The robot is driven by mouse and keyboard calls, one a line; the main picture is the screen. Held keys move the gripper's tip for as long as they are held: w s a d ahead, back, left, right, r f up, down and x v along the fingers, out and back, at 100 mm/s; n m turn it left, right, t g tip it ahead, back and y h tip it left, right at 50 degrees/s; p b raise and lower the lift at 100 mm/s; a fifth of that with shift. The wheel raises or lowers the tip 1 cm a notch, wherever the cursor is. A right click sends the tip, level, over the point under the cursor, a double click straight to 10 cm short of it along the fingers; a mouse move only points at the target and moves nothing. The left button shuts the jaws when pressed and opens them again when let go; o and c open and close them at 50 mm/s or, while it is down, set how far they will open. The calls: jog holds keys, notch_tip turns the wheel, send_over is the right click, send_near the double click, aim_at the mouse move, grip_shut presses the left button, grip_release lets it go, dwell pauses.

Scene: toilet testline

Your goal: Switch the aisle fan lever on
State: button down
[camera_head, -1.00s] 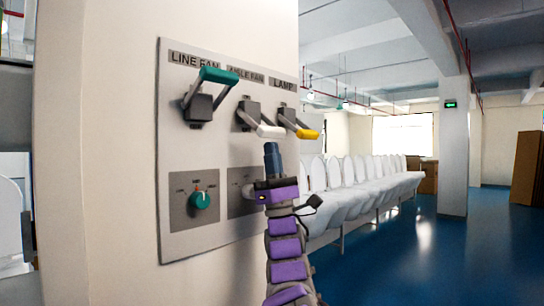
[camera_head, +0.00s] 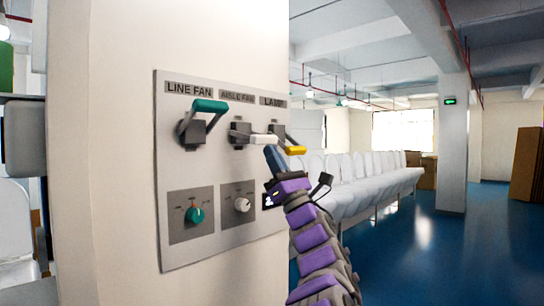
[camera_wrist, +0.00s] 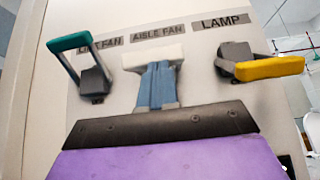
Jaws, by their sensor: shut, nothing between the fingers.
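The aisle fan lever has a white handle (camera_head: 263,139) on a dark bracket, in the middle of the panel's top row. The lever sticks out nearly level, slanting slightly down. My gripper (camera_head: 272,151) is shut and empty, with its blue fingertips just under the outer end of the white handle. In the wrist view, the shut fingers (camera_wrist: 157,82) point up at the white handle (camera_wrist: 153,57), which lies across their tips. They look in contact. The fingers hide the lever's base there.
The teal line fan lever (camera_head: 211,106) is up, to the left. The yellow lamp lever (camera_head: 295,150) is lower, close right of my gripper. Below are a teal knob (camera_head: 195,215) and a white knob (camera_head: 241,204). White seats (camera_head: 350,178) line the aisle; blue floor (camera_head: 440,250) is open.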

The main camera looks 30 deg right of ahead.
aim_at(278, 137)
jog(key=r+g+p, duration=0.1)
jog(key=s+r+g+p, duration=0.1)
jog(key=r+p, duration=0.1)
jog(key=r+g+h+p, duration=0.1)
jog(key=p, duration=0.1)
jog(key=shift+s+d+r+g, duration=0.2)
jog(key=shift+d+r+g, duration=0.05)
jog(key=shift+r+g, duration=0.1)
jog(key=shift+w+a+r+g+h+p, duration=0.1)
jog(key=shift+r+g+h+p, duration=0.15)
jog(key=shift+r+g+p, duration=0.75)
jog(key=shift+w+d+r+g+h+p, duration=0.15)
jog(key=shift+r+g+h+p, duration=0.25)
jog(key=shift+p, duration=1.25)
jog(key=shift+w+a+r+g+h+p, duration=0.15)
jog(key=shift+r+g+p, duration=0.3)
jog(key=shift+r+p, duration=0.65)
jog(key=shift+s+f, duration=0.1)
jog(key=shift+f, duration=0.1)
jog(key=shift+a, duration=0.15)
